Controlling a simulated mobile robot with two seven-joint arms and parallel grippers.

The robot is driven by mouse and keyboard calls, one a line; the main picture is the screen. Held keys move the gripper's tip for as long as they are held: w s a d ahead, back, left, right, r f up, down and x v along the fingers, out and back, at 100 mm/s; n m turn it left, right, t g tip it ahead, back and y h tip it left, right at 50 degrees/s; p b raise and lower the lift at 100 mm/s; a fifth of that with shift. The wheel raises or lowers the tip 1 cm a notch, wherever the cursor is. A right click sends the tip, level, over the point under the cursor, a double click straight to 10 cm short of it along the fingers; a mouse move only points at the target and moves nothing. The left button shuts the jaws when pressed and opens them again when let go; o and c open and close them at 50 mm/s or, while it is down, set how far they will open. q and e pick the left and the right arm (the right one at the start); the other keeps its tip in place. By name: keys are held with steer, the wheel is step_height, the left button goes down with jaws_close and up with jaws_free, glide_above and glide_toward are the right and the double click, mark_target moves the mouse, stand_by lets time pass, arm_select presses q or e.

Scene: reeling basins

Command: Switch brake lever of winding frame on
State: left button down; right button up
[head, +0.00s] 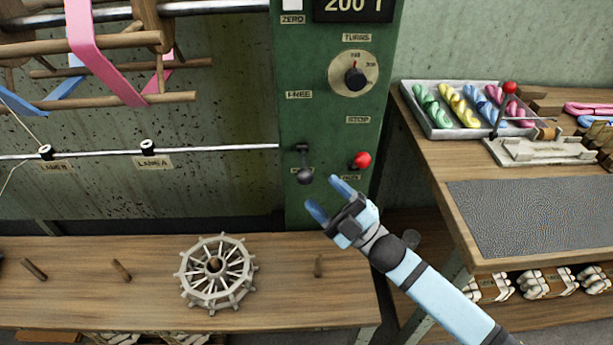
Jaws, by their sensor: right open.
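The winding frame's green control column (325,120) stands in the middle of the head view. On it, a dark brake lever (304,168) ends in a dark knob hanging low, between the FREE label above and a partly covered label at its level. My right gripper (328,197) is open and empty just below and to the right of the lever knob. Its two blue fingers point up and left, and I see no contact with the lever. A red knob (361,160) sits right of the lever, under the STOP label. My left gripper is not in view.
A turns dial (354,76) and a display (353,8) are higher on the column. A wooden bench (120,300) below holds a spoked reel (216,273) and pegs. At right, a table carries a tray of coloured skeins (441,131) and a red-knobbed device (540,150).

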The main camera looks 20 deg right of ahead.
steer(key=v, duration=0.6)
steer(key=shift+s+d+f, duration=0.15)
steer(key=shift+s+f, duration=0.05)
steer(key=s+a+f+m+g+h, duration=0.2)
steer(key=s+f+m+g+h, duration=0.2)
steer(key=s+f+m+h, duration=0.3)
steer(key=s+a+f+m+g+h, duration=0.3)
steer(key=s+f+m+h, duration=0.15)
steer(key=f+m, duration=0.4)
arm_select(q)
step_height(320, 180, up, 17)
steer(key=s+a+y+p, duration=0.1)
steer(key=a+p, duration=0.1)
steer(key=p, duration=2.3)
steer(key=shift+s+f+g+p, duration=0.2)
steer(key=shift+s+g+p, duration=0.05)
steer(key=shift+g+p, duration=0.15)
arm_select(e)
step_height(320, 180, up, 17)
steer(key=s+d, duration=0.1)
steer(key=d, duration=0.1)
steer(key=shift+d+g, duration=0.15)
steer(key=shift+g, duration=0.15)
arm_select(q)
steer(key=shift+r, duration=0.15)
arm_select(e)
steer(key=shift+h, duration=0.25)
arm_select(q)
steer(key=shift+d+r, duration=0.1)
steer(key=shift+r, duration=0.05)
